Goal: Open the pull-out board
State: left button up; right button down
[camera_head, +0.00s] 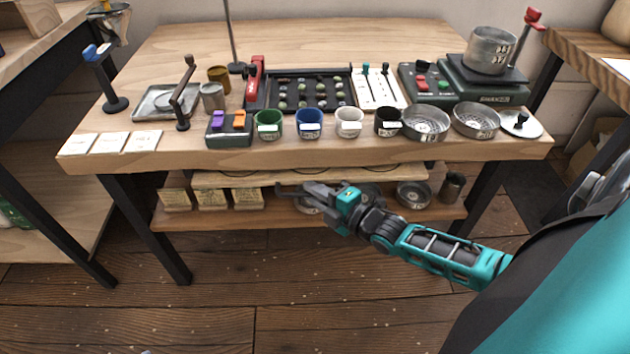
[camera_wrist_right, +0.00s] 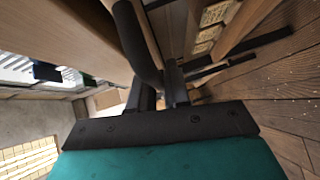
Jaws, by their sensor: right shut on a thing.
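The pull-out board (camera_head: 225,180) is a pale wooden board under the worktable's top, above the lower shelf. Its front edge shows, with parts of dark round shapes on the strip of its upper face; the rest is hidden under the tabletop. My right gripper (camera_head: 283,188) reaches in from the right to the board's front edge. In the right wrist view, the gripper's dark fingers (camera_wrist_right: 172,88) are shut at a dark curved bar (camera_wrist_right: 135,40), which looks like the board's handle. In the head view my gripper hides the handle. My left gripper is not in view.
The worktable top (camera_head: 180,50) carries several cups, metal pans, a bean tray (camera_head: 310,92) and a scale with a pot (camera_head: 490,50). The lower shelf (camera_head: 240,217) holds labelled packets (camera_head: 213,198) and tins. The wooden floor in front is clear apart from my arm above it.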

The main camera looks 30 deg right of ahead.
pick_arm(q)
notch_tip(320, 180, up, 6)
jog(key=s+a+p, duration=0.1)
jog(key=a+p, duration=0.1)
jog(key=p, duration=0.6)
pick_arm(e)
jog(key=s+a, duration=0.5)
jog(key=s, duration=0.4)
jog(key=s+a, duration=0.6)
jog(key=s, duration=0.4)
jog(key=shift+a, duration=0.3)
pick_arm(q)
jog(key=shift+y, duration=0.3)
pick_arm(e)
jog(key=c, duration=1.2)
grip_release()
pick_arm(q)
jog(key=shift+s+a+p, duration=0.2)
jog(key=shift+p, duration=0.1)
pick_arm(e)
jog(key=v, duration=1.3)
